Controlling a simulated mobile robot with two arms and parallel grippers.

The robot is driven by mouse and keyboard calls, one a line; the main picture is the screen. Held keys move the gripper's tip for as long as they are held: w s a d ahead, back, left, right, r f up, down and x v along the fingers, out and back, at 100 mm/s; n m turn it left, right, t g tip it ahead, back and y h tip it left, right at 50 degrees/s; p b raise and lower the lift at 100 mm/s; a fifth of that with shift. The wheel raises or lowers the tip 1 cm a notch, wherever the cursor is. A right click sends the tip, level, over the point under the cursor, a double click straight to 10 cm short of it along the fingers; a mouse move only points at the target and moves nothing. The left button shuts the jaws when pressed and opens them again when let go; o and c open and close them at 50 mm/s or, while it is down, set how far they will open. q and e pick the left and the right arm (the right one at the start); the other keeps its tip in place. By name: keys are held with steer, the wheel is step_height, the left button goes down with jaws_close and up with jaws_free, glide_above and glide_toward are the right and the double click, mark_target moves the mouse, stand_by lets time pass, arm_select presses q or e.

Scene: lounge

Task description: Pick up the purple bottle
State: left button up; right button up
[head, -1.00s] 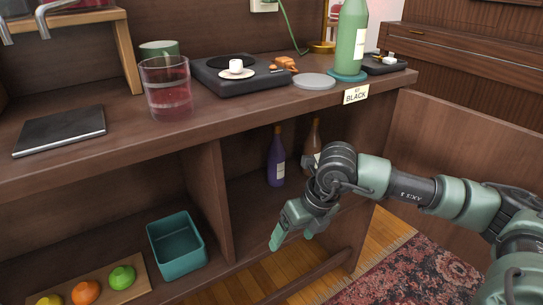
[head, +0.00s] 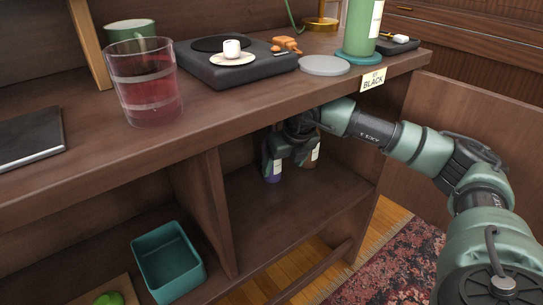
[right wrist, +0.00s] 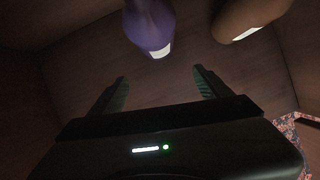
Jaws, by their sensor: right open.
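The purple bottle (head: 271,170) stands in the right compartment below the counter, its upper part hidden by my right gripper (head: 284,158) in the head view. In the right wrist view the purple bottle (right wrist: 150,25) is beyond the open fingertips of my right gripper (right wrist: 160,82), roughly in line with the space between them. Nothing is between the fingers there. My left gripper is in neither view.
A brown bottle (head: 312,157) stands close to the right of the purple one. The counter edge (head: 230,120) is above, a divider (head: 215,210) to the left. The compartment floor (head: 300,215) in front is clear. A teal bin (head: 168,262) is lower left.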

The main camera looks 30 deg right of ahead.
steer(key=shift+w+d+f+b, duration=0.2)
steer(key=shift+w+b, duration=0.25)
steer(key=shift+w, duration=0.5)
steer(key=shift+w+d+f+b, duration=0.15)
steer(key=shift+w+b, duration=0.25)
steer(key=shift+w, duration=0.6)
steer(key=shift+w+d+f+b, duration=0.1)
steer(key=shift+w+f+b, duration=0.25)
steer(key=shift+w, duration=0.6)
steer(key=shift+r, duration=0.15)
steer(key=shift+r, duration=0.1)
jaws_close()
